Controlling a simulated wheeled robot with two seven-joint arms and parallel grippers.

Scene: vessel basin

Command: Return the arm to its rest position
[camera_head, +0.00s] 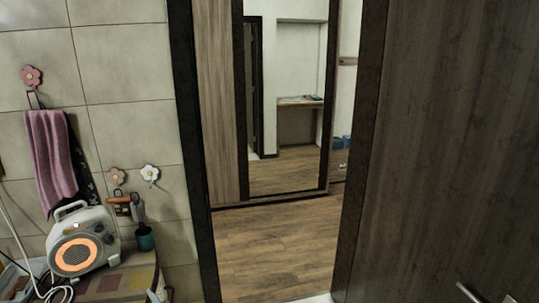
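Neither of my arms shows in the head view, and neither gripper can be seen. The task names no other object. The view faces an open doorway with a dark frame (199,170) on its left side.
A dark wooden door (450,140) with a metal handle fills the right side. Wooden floor (275,240) lies clear beyond the doorway, before a mirrored wardrobe (219,100). At left, a white heater (103,233) stands on a covered surface (120,280); a pink towel (52,155) hangs above.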

